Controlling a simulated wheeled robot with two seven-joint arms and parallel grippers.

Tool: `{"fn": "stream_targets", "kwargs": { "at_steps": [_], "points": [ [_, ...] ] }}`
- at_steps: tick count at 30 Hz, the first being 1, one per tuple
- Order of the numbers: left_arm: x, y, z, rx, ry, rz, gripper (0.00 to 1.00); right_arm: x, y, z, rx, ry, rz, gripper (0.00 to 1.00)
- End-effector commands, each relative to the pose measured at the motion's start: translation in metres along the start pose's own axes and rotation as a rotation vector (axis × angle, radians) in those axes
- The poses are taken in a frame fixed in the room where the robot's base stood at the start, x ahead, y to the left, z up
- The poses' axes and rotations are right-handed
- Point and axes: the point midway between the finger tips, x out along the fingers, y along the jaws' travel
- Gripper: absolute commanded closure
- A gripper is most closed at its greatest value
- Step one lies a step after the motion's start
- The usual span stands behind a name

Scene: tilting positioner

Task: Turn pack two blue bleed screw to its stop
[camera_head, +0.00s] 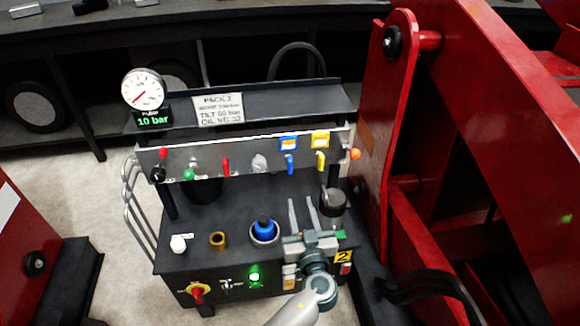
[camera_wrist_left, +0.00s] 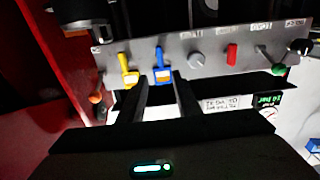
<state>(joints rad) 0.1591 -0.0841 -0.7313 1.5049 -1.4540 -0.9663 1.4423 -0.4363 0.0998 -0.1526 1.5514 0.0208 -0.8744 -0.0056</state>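The blue bleed screw (camera_head: 290,163) is a small blue lever on the grey panel (camera_head: 225,161) of the pack, below a blue tag (camera_head: 288,142). My left gripper (camera_head: 300,200) is in front of and below it, with two thin fingers apart and nothing between them. In the left wrist view, which is turned over, the blue screw (camera_wrist_left: 159,56) shows beyond the fingertips of the left gripper (camera_wrist_left: 161,82). I see no contact. A yellow lever (camera_head: 320,160) with its yellow tag sits beside the blue one. My right gripper is not in view.
A red lever (camera_head: 226,167), a grey knob (camera_head: 259,163) and a green knob (camera_head: 188,175) share the panel. A gauge (camera_head: 143,91) reads 10 bar. A blue-capped part (camera_head: 264,229) and a brass cup (camera_head: 218,240) stand below. A red frame (camera_head: 400,130) rises close on the right.

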Motion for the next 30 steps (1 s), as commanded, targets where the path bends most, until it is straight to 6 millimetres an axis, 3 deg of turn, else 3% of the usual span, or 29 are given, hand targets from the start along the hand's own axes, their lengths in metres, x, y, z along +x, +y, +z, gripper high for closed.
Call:
{"fn": "stream_targets", "kwargs": {
  "at_steps": [11,19,30],
  "points": [
    [0.021,0.000,-0.001,0.004,0.000,0.000,0.70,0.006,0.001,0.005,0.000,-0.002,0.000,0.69],
    [0.064,0.000,-0.002,0.004,0.000,0.000,0.70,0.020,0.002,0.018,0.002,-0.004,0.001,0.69],
    [0.127,0.000,0.000,0.005,-0.001,0.001,0.70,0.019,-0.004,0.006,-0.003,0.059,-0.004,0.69]
  ]
}}
